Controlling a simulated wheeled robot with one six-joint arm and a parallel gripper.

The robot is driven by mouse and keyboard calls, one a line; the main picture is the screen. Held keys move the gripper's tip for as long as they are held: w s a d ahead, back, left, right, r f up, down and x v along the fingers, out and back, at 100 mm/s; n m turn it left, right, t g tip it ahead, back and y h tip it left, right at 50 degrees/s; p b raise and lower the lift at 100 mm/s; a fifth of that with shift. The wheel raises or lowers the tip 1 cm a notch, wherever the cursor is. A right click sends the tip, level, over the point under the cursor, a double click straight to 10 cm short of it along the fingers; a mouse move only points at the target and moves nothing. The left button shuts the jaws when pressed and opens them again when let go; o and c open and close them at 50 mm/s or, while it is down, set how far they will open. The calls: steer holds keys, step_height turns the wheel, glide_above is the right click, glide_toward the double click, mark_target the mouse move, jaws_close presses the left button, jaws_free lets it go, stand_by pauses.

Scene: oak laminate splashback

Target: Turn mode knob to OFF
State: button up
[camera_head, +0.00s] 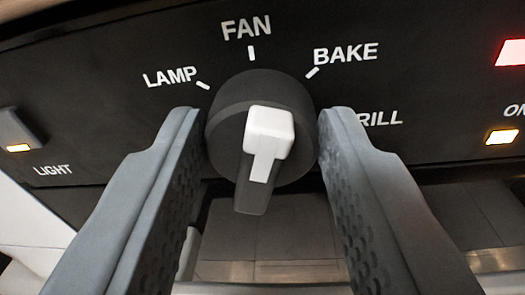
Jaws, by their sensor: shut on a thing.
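The mode knob (223,128) is a dark round dial on a black panel, with a raised grip bar. A white cap and stripe (268,132) mark the bar's upper end, which faces up toward FAN and leans slightly to the BAKE side; the exact setting is hard to tell. Labels LAMP (170,77), FAN (246,28) and BAKE (346,53) show around it. The GRILL label (382,118) is partly covered by my right finger. No OFF label is visible. My gripper (262,118) is shut on the knob, one finger on each side.
A switch with a lit amber strip (18,147), labelled LIGHT, is at the left. At the right are a red lit display (511,52), cut off by the edge, and an amber lit indicator (501,136). The panel's lower edge and darker surfaces lie below the knob.

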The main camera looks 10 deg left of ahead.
steer(key=n, duration=0.6)
steer(key=shift+a+n, duration=0.15)
steer(key=shift+n, duration=0.25)
steer(key=n+h, duration=0.1)
steer(key=n, duration=0.5)
steer(key=shift+a+f, duration=0.1)
steer(key=n, duration=0.5)
steer(key=shift+a+f+h, duration=0.1)
steer(key=shift+h, duration=0.2)
steer(key=n, duration=0.4)
steer(key=shift+f+n, duration=0.1)
steer(key=shift+n, duration=0.2)
steer(key=o, duration=1)
steer(key=s, duration=1.1)
steer(key=s+a, duration=0.1)
steer(key=s, duration=0.5)
steer(key=shift+s+r, duration=0.25)
steer(key=shift+r, duration=0.05)
